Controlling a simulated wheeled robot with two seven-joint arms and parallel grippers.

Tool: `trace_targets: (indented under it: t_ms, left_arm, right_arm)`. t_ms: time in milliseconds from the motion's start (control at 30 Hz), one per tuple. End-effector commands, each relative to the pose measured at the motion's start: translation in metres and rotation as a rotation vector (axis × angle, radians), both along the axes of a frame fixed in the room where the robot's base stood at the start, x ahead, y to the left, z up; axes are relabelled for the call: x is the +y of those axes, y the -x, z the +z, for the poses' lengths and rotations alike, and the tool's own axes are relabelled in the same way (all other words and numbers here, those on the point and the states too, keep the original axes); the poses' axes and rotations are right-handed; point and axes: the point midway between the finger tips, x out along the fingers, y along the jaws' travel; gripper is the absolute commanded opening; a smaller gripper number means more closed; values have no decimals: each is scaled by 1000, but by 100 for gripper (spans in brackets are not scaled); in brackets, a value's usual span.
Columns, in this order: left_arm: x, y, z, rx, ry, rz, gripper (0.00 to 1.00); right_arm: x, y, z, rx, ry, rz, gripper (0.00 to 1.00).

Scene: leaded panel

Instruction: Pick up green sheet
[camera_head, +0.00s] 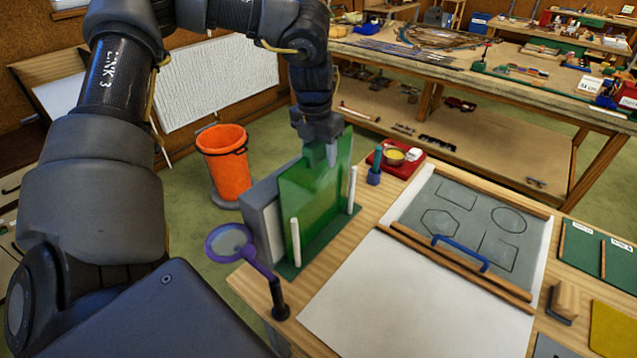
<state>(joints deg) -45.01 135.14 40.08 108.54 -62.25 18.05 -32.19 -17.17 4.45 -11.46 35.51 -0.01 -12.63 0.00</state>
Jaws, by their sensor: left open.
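The green sheet (312,200) is see-through and stands upright in a rack (290,268) with a green base and pale upright posts, at the left end of the wooden bench. My left gripper (331,154) points down at the top edge of the sheet, toward its right part. It is open. One finger shows at the sheet's upper edge; whether the fingers straddle the sheet or touch it I cannot tell. A grey slab (263,212) stands upright just left of the sheet. My right gripper is not in view.
A purple magnifier (230,243) on a dark stand is close in front of the rack. A blue-capped bottle (375,167) and a red tray (396,158) stand to the right. A grey pattern board (470,222) lies on white paper. An orange bin (225,163) is behind on the floor.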

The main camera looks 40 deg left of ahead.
Motion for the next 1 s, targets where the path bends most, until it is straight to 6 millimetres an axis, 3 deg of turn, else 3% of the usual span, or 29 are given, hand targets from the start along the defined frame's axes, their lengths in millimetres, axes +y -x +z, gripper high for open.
trace_targets:
  t_ms: [133,533,1000]
  left_arm:
    - [0,0,0,0,0,-1,51]
    - [0,0,0,0,0,0,0]
    - [0,-2,10,-6,0,-1,0]
  right_arm:
    - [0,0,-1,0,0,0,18]
    - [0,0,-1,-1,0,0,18]
    - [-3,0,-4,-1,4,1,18]
